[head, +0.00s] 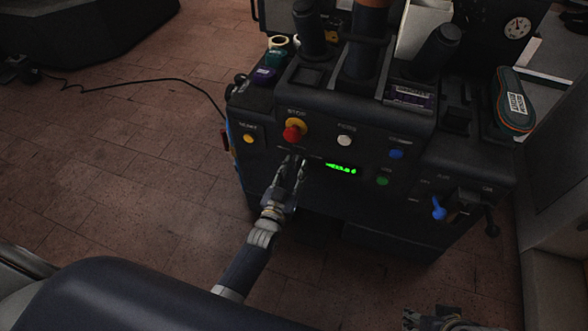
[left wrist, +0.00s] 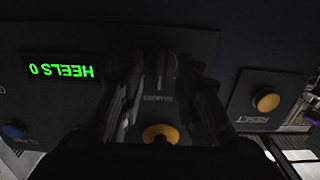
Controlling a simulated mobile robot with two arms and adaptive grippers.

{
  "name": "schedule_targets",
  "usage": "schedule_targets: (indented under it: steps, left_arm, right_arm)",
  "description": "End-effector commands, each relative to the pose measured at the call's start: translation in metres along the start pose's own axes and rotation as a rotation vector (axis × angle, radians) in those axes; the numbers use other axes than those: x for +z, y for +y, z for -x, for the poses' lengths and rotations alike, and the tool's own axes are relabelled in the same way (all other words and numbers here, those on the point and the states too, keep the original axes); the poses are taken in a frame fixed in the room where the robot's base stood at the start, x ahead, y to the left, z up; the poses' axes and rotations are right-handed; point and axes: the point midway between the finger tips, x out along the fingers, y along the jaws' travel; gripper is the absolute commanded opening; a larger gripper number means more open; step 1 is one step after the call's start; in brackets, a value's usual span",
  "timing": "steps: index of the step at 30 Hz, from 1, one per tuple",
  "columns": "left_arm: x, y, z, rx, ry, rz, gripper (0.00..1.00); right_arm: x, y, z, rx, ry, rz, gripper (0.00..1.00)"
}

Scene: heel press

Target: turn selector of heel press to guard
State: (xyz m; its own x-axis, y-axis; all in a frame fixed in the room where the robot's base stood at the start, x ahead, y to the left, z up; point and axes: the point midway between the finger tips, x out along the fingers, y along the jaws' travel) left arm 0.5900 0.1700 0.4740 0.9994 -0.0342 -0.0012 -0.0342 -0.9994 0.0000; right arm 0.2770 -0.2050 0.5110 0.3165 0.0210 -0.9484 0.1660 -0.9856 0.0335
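The heel press (head: 355,215) is a dark machine with a front panel of buttons. My left gripper (head: 297,164) reaches its panel below the red stop button (head: 293,133), left of the green display (head: 340,168). In the left wrist view its fingers (left wrist: 160,85) stand apart on either side of a dark shape with a small label, possibly the selector; I cannot tell whether they touch it. The selector's setting cannot be read. A blue lever (head: 438,209) sits at the panel's lower right. My right gripper (head: 440,320) is partly cut off at the bottom edge.
A yellow button (head: 248,139) is left of my left gripper; it also shows in the left wrist view (left wrist: 265,100). White (head: 345,141), blue (head: 396,154) and green (head: 382,181) buttons lie to the right. The floor at left is mostly free.

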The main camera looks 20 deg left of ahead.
Motion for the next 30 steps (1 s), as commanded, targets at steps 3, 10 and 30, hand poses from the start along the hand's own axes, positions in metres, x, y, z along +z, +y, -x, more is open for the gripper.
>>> schedule_targets:
  steps: [3, 10, 30]
  left_arm:
    - [0.0, 0.0, 0.002, 0.0, 0.0, 0.0, 0.31]
    - [0.001, 0.0, 0.03, 0.0, -0.002, 0.0, 0.31]
    - [0.0, 0.0, 0.12, 0.0, 0.0, 0.0, 0.31]
  right_arm:
    - [-0.001, 0.0, 0.0, 0.0, 0.003, 0.0, 0.4]
    - [-0.001, 0.0, 0.0, 0.0, 0.002, 0.0, 0.4]
    - [0.0, 0.0, 0.0, 0.0, 0.001, 0.0, 0.4]
